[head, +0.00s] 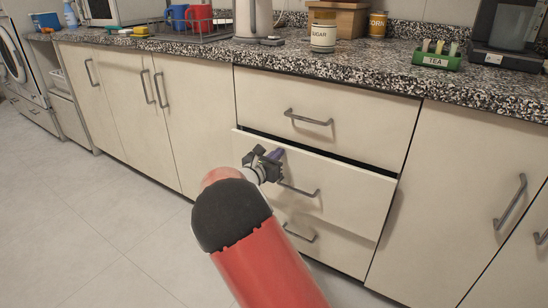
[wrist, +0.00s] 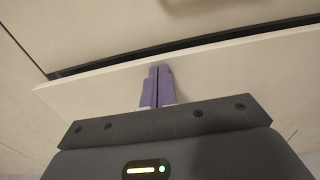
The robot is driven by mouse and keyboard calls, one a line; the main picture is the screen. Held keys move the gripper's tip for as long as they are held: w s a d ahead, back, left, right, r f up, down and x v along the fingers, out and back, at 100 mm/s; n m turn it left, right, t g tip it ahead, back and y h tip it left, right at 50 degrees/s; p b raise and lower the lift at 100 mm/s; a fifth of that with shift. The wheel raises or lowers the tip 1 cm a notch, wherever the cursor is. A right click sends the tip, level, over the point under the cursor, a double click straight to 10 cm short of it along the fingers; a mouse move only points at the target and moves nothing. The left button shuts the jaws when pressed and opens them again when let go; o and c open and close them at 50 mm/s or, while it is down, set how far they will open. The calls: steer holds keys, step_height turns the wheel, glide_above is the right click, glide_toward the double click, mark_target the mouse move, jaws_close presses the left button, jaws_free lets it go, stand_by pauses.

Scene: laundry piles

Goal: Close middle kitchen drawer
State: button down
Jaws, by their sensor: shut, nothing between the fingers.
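The middle kitchen drawer (head: 345,190) is cream-coloured with a grey bar handle and stands slightly out from the cabinet, with a dark gap along its top edge. In the wrist view the drawer front (wrist: 225,78) crosses the picture at a slant, below the same dark gap. My gripper (head: 275,155) is at the left part of the drawer front, left of and above its handle. Its purple fingers (wrist: 157,87) are together with nothing between them. They are at or very near the drawer front; I cannot tell whether they touch it.
The top drawer (head: 325,105) looks shut. The bottom drawer (head: 320,238) is partly hidden by the middle drawer and my arm. Cupboard doors (head: 195,120) flank the drawers. The speckled countertop (head: 330,63) holds a sugar jar (head: 322,35) and a green tea box (head: 436,61). The tiled floor (head: 100,230) at left is clear.

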mark_target(284, 147)
steer(key=x, duration=0.4)
steer(key=shift+w+d+r, duration=0.1)
steer(key=shift+w+r, duration=0.05)
steer(key=shift+w, duration=0.05)
steer(key=shift+r, duration=0.1)
